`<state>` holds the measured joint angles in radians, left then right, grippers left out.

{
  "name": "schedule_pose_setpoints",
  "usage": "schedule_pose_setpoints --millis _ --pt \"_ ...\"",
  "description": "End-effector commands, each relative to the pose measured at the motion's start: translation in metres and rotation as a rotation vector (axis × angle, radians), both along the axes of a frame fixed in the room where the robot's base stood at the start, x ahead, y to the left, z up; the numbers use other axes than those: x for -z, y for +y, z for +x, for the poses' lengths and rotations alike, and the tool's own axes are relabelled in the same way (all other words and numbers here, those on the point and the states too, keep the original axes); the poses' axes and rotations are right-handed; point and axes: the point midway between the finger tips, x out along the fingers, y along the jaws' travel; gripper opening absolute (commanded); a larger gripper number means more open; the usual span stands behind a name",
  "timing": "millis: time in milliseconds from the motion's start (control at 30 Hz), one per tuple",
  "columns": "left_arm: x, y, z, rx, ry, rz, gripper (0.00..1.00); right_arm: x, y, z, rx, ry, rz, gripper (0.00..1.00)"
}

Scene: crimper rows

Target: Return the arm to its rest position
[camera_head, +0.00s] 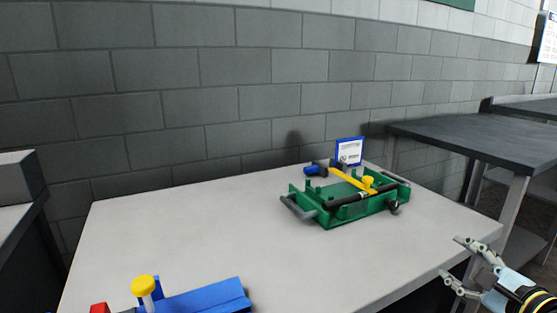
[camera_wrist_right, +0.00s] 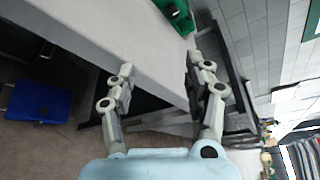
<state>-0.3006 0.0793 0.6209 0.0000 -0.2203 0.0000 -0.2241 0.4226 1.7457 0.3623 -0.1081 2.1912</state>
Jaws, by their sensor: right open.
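My right gripper (camera_head: 452,259) is at the lower right of the head view, just off the right edge of the white table (camera_head: 180,235). It is open and empty; its two spread fingers also show in the right wrist view (camera_wrist_right: 158,80), with the table edge beyond them. My left gripper is in neither view.
A green fixture (camera_head: 345,207) with a yellow lever, black bar and small sign (camera_head: 349,151) stands at the table's far right. A blue block (camera_head: 210,299) and a yellow-capped post (camera_head: 144,287) are at the front. A dark table (camera_head: 470,138) stands behind on the right. The table's middle is clear.

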Motion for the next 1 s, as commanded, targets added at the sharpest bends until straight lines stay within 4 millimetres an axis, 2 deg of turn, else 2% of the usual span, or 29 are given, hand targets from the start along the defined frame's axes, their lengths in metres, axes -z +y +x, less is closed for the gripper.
schedule_pose_setpoints --millis 133,367,567,633,767,867,900,967,1000 --pt "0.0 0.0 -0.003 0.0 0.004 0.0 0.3 0.024 0.001 -0.008 0.021 0.041 0.022 0.52" --pt "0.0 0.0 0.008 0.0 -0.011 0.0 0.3 0.071 -0.003 -0.025 0.053 0.125 0.02 0.52" --pt "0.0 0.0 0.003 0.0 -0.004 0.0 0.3 0.135 -0.007 -0.055 0.062 0.249 -0.071 0.52" --pt "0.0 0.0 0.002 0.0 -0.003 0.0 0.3 0.163 -0.007 -0.071 0.052 0.308 -0.126 0.52" --pt "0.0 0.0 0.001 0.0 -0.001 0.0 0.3 0.228 -0.005 -0.116 -0.005 0.451 -0.288 0.52" --pt "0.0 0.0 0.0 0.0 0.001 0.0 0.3 0.287 0.001 -0.171 -0.113 0.595 -0.467 0.52" --pt "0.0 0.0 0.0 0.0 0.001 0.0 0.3 0.309 0.006 -0.196 -0.175 0.653 -0.546 0.52" --pt "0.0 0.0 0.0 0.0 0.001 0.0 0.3 0.341 0.013 -0.236 -0.288 0.736 -0.666 0.52" --pt "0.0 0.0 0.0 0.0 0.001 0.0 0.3 0.359 0.019 -0.264 -0.376 0.786 -0.746 0.52"
